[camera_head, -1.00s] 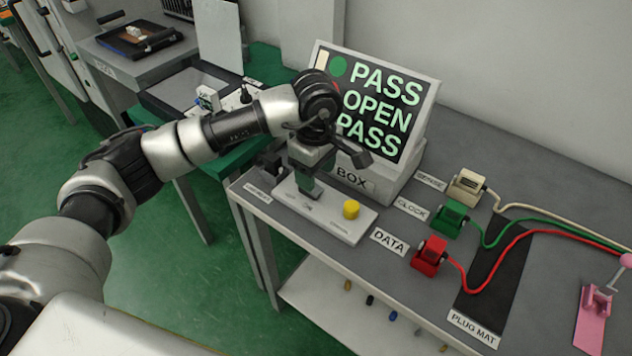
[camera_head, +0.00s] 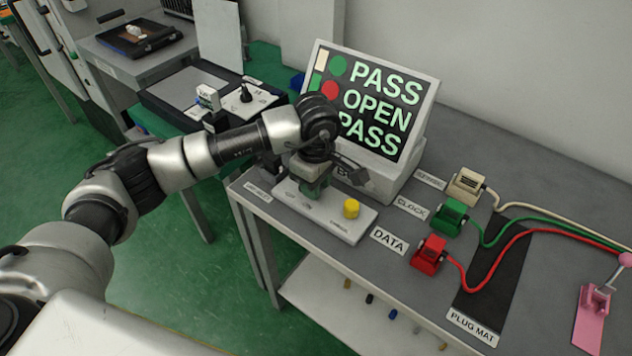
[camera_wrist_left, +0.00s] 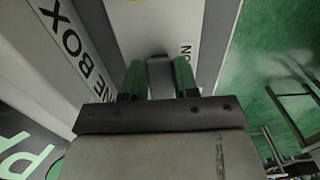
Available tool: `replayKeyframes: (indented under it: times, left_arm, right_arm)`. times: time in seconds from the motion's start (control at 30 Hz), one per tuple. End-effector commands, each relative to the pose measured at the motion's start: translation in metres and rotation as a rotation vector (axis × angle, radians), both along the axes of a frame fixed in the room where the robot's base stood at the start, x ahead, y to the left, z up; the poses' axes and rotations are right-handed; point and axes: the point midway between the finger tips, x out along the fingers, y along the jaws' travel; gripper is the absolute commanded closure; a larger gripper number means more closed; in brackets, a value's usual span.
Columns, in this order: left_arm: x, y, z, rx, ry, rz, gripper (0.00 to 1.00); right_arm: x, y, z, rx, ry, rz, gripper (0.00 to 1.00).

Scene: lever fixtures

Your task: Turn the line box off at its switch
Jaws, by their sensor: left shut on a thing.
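The line box (camera_head: 384,184) stands at the back of the grey bench, its screen (camera_head: 385,100) lit with PASS, OPEN, PASS. A white switch panel (camera_head: 338,226) with a yellow knob (camera_head: 351,208) lies in front of it. My left gripper (camera_head: 312,188) is low over the left part of the panel, its green fingers pointing down. In the left wrist view the fingers (camera_wrist_left: 160,80) are shut on a grey switch lever (camera_wrist_left: 160,72), beside a label ending in "ON" (camera_wrist_left: 186,52). The lever is hidden in the head view. My right gripper is not in view.
Beige (camera_head: 467,185), green (camera_head: 449,217) and red (camera_head: 429,255) plugs with cables stand right of the panel, by a black plug mat (camera_head: 497,268). A pink fixture (camera_head: 597,300) is at far right. A side table with a black tray (camera_head: 190,98) is behind my arm.

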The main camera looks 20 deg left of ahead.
Motion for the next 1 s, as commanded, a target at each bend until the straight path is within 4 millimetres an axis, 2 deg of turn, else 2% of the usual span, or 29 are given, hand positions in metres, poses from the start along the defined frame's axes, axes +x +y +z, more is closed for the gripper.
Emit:
replayKeyframes:
  times: [0.17, 0.4, 0.5, 0.6, 1.0]
  left_arm:
    - [0.001, 0.003, -0.003, -0.060, 0.021, 0.002, 0.94]
    - [0.004, 0.008, -0.003, -0.304, 0.107, 0.004, 0.94]
    - [0.003, 0.009, 0.002, -0.363, 0.130, 0.000, 0.94]
    - [0.004, 0.009, 0.004, -0.392, 0.141, 0.001, 0.94]
    - [0.004, 0.010, 0.007, -0.410, 0.147, 0.000, 0.94]
  right_arm:
    - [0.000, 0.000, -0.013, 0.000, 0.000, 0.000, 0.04]
    - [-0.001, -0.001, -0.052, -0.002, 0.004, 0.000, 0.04]
    - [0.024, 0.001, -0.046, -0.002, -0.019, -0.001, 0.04]
    - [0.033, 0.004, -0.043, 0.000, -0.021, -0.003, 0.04]
    - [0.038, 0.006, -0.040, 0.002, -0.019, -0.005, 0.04]
